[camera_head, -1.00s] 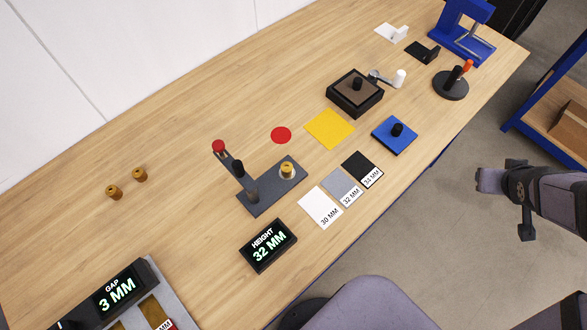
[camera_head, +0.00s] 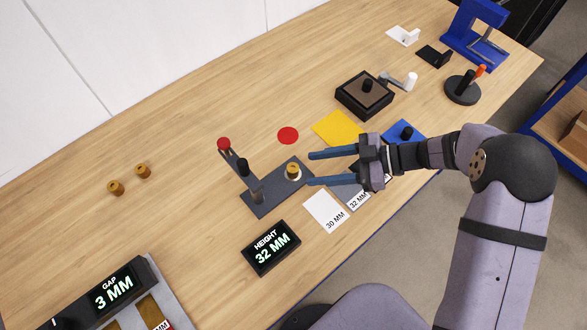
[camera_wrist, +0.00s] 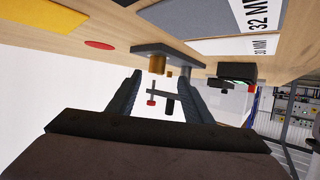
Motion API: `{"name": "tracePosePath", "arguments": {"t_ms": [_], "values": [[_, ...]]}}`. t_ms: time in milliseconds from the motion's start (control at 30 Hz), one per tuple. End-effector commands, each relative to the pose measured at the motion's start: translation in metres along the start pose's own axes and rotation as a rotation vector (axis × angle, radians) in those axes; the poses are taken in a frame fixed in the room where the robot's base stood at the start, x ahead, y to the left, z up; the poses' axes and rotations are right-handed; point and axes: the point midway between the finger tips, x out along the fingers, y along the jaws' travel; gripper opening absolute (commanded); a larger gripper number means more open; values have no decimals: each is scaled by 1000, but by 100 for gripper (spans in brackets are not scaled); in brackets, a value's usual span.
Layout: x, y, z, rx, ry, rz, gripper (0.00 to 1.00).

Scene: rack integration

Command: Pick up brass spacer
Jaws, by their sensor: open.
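One brass spacer (camera_head: 293,171) stands on the dark plate of the height gauge (camera_head: 268,199). Two more brass spacers, one at the left (camera_head: 115,188) and one beside it (camera_head: 143,170), stand on the bare table. My gripper (camera_head: 310,168) is open, its blue fingers pointing left, their tips close to the spacer on the plate. In the wrist view the spacer (camera_wrist: 157,64) shows ahead, between and beyond the finger tips, apart from them. I cannot tell whether the fingers are level with it.
The gauge's post and red-topped lever (camera_head: 224,144) rise left of the spacer. The display reading 32 MM (camera_head: 271,247) stands in front. A red disc (camera_head: 288,135), yellow square (camera_head: 338,128) and labelled cards (camera_head: 325,210) lie nearby. The table at left is mostly clear.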

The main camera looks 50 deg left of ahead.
Motion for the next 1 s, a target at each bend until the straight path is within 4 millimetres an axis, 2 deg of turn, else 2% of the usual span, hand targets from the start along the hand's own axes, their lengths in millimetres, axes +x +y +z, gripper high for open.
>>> {"name": "tracePosePath", "arguments": {"t_ms": [300,567,833,1000], "values": [[19,1,-2,1,0,2,46],[27,2,-3,-1,-1,2,46],[59,5,-5,1,-1,1,46],[71,6,-4,-1,-1,4,46]]}}
